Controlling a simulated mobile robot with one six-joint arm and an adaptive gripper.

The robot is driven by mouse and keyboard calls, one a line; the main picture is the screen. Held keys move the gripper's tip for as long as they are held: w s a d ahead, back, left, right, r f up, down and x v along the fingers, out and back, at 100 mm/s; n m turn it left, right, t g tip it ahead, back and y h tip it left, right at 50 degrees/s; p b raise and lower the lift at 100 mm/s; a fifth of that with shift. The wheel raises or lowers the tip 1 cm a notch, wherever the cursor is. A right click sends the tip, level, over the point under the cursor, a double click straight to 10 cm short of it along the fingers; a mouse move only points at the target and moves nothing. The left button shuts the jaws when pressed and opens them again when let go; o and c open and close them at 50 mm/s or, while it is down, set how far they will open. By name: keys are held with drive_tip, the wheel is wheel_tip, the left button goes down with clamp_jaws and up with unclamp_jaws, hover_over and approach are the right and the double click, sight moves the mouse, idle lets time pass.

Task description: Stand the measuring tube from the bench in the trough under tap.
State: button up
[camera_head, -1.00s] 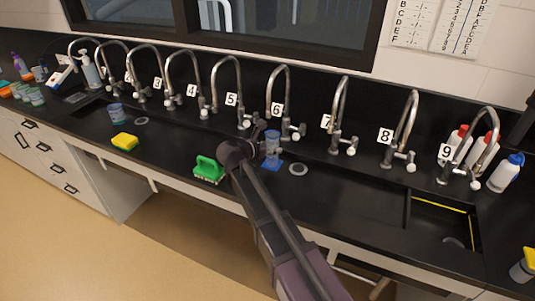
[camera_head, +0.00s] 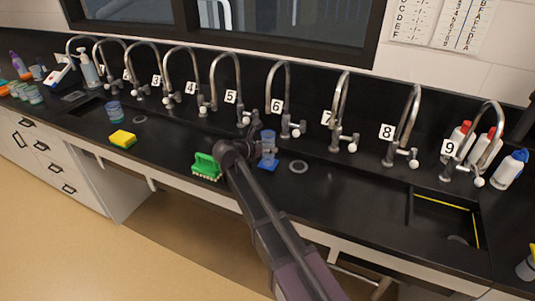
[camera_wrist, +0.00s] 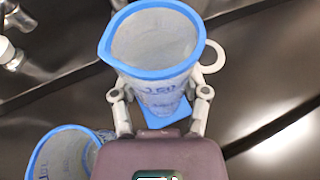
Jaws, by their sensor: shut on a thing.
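The measuring tube (camera_head: 268,148) is a clear graduated cylinder with a blue rim and a blue foot. My gripper (camera_head: 257,150) is shut on it, and it looks upright in front of tap 6 (camera_head: 285,100). In the wrist view my gripper's fingers (camera_wrist: 160,108) flank the tube (camera_wrist: 152,40) below its spouted rim. I cannot tell whether its foot touches the black surface. The dark trough (camera_head: 340,172) runs along the row of numbered taps; its edges are hard to make out near the tube.
A pale ring (camera_head: 298,167) lies right of the tube. A green brush (camera_head: 207,167), a yellow sponge (camera_head: 122,139) and a blue-rimmed cup (camera_head: 113,112) are to the left. Another blue-rimmed vessel (camera_wrist: 65,152) is close by in the wrist view. A yellow-edged basin (camera_head: 445,215) is at right.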

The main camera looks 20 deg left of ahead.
drive_tip(key=shift+f+b, duration=0.3)
drive_tip(key=shift+f, duration=0.25)
drive_tip(key=shift+f, duration=0.15)
drive_tip(key=o, duration=1.1)
drive_tip(key=shift+s+a+r+p, duration=0.25)
drive_tip(key=shift+s+r+p, duration=0.15)
drive_tip(key=shift+s+r, duration=0.1)
drive_tip(key=p+v, duration=0.4)
drive_tip(key=v, duration=0.6)
drive_tip(key=shift+s+a+r, duration=0.1)
drive_tip(key=shift+s+a, duration=0.1)
drive_tip(key=shift+s, duration=0.15)
